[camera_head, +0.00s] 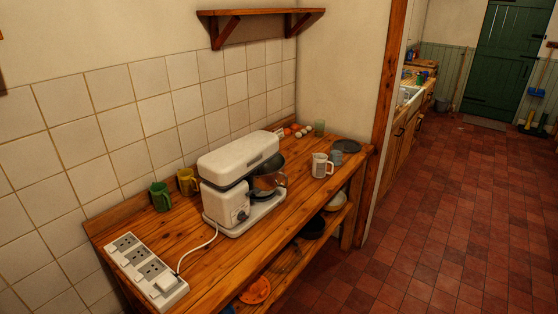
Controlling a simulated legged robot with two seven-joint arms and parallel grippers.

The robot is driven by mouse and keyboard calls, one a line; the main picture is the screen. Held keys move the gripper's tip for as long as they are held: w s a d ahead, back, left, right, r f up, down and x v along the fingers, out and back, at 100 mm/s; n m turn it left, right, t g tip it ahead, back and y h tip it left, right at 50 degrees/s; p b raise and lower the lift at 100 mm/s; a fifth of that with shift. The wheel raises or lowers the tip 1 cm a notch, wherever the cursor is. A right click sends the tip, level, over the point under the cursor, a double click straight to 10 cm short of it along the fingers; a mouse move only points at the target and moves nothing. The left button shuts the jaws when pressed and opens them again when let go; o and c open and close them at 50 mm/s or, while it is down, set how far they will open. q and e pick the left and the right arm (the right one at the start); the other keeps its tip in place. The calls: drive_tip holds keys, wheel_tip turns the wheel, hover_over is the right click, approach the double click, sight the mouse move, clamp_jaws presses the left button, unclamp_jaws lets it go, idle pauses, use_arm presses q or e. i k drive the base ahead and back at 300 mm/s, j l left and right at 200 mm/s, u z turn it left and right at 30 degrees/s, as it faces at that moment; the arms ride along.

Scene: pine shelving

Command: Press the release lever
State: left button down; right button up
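A white stand mixer (238,182) stands on the wooden counter (185,238), with its head level over a bowl (268,182). A small dark dial or knob (242,215) shows on the side of its base. I cannot make out for certain which part is the release lever. A white cord runs from the mixer to a plug in the white power strip (145,270) at the counter's near left end. Neither of my grippers is in view.
Green (160,197) and yellow (187,181) mugs stand behind the mixer by the tiled wall. A white jug (321,166) and a dark plate (346,146) are to the right. A wooden post (385,110) stands beyond the counter. The red tiled floor (440,220) is clear.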

sight(256, 191)
drive_tip(key=i+l+u, duration=0.2)
drive_tip(key=i+l, duration=1.2)
drive_tip(key=l, duration=0.15)
